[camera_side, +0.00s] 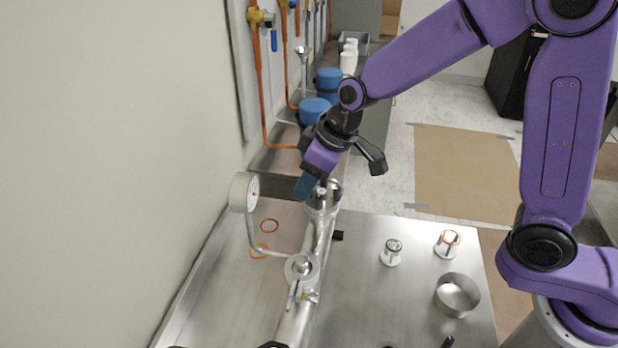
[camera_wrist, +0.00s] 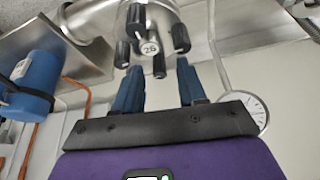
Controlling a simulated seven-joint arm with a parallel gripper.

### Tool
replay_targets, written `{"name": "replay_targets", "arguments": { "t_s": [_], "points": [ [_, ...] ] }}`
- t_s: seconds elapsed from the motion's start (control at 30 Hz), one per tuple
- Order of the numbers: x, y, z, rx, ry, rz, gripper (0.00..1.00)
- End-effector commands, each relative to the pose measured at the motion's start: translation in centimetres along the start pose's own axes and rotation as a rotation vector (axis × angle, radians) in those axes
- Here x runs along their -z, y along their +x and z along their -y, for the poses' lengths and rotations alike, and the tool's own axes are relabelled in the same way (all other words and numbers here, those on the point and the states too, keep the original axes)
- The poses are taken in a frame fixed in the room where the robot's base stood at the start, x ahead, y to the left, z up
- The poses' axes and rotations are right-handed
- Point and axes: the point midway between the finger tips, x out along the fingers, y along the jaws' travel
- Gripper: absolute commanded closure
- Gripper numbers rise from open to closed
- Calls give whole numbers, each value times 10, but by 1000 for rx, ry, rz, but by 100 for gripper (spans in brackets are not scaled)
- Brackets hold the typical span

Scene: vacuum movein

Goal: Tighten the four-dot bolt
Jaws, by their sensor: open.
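A silver flange (camera_side: 320,203) sits at the far end of the metal pipe. In the wrist view several black bolt knobs, such as one at the left (camera_wrist: 136,18), one at the right (camera_wrist: 181,38) and one low in the middle (camera_wrist: 159,65), ring a round tag reading 26 (camera_wrist: 150,48). I see no dot marks, so I cannot tell which is the four-dot bolt. My gripper (camera_side: 312,184) is at the flange, pointing down. In the wrist view its two blue fingers (camera_wrist: 158,76) are apart, with the low middle knob near the gap. I cannot tell if they touch it.
A dial gauge (camera_side: 244,192) stands on a bent tube left of the pipe (camera_side: 296,325). Two small fittings (camera_side: 391,253) (camera_side: 447,243) and a metal ring (camera_side: 457,295) stand on the right of the steel table (camera_side: 365,310). Blue canisters (camera_side: 313,109) are behind.

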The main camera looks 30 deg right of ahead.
Motion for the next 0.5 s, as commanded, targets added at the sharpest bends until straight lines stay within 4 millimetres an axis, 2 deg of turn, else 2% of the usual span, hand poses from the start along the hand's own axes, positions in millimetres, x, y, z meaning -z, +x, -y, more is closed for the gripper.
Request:
{"name": "replay_targets", "arguments": {
  "t_s": [0.2,0.23,0.33,0.5],
  "points": [
    [0,0,0,0,0,0,59],
    [0,0,0,0,0,0,66],
    [0,0,0,0,0,0,98],
    [0,0,0,0,0,0,100]
  ]
}}
